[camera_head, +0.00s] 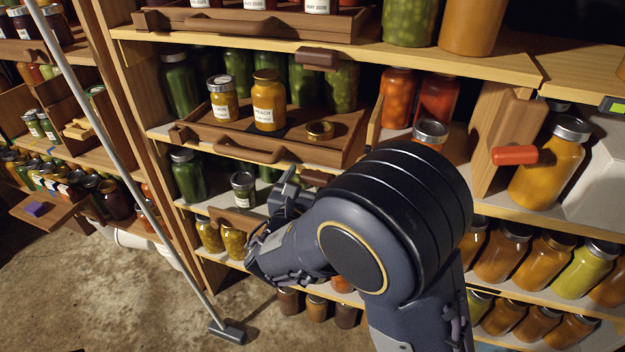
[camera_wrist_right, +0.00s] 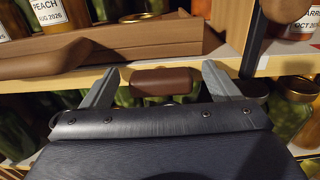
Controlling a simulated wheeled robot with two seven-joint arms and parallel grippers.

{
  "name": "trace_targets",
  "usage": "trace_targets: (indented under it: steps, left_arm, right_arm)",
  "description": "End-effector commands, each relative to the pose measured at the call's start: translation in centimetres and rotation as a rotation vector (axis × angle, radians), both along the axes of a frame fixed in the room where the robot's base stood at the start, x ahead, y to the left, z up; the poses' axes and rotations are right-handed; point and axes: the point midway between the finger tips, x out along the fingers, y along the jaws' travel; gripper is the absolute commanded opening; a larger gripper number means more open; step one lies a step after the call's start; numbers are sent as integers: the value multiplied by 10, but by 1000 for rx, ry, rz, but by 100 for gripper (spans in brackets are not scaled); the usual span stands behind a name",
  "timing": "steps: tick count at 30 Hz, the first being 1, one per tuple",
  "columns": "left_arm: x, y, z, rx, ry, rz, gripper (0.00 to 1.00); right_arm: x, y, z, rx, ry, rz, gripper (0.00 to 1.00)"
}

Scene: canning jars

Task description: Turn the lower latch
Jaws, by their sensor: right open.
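The lower latch (camera_head: 315,177) is a small dark brown block at the shelf's front edge, under the wooden tray, partly hidden by my arm. In the right wrist view the latch (camera_wrist_right: 162,81) lies level, between and just beyond the two grey fingers. My right gripper (camera_wrist_right: 160,76) is open, with one finger on each side of the latch and visible gaps. In the head view my right gripper (camera_head: 290,186) is just left of the latch, mostly covered by its own wrist. A similar upper latch (camera_head: 317,58) sits on the shelf edge above. My left gripper is out of view.
The wooden tray (camera_head: 253,148) above holds two labelled jars and a gold lid. A jar of greens (camera_head: 243,190) stands left of my gripper. A wooden panel with a red-orange handle (camera_head: 514,155) is at right. A long pole (camera_head: 140,180) leans at left.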

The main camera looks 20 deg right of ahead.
Motion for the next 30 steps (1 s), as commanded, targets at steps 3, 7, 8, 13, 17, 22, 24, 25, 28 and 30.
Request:
trace_targets:
  steps: [3,7,8,13,17,22,24,25,28,30]
  left_arm:
    - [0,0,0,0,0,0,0]
    - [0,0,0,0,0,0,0]
    - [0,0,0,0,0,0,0]
    - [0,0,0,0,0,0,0]
    - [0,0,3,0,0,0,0]
    - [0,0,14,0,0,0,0]
    - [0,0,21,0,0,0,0]
    - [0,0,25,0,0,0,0]
    - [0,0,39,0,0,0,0]
    - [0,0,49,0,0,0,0]
  right_arm:
    - [0,0,0,0,0,0,74]
    - [0,0,0,0,0,0,57]
    - [0,0,0,1,-1,0,54]
    - [0,0,0,0,0,0,39]
    - [0,0,1,-9,6,0,39]
    - [0,1,3,-50,35,0,39]
    - [0,1,4,-82,56,0,39]
    - [0,1,4,-96,66,0,39]
    - [1,2,6,-156,108,-1,39]
    - [1,2,6,-207,141,-1,39]
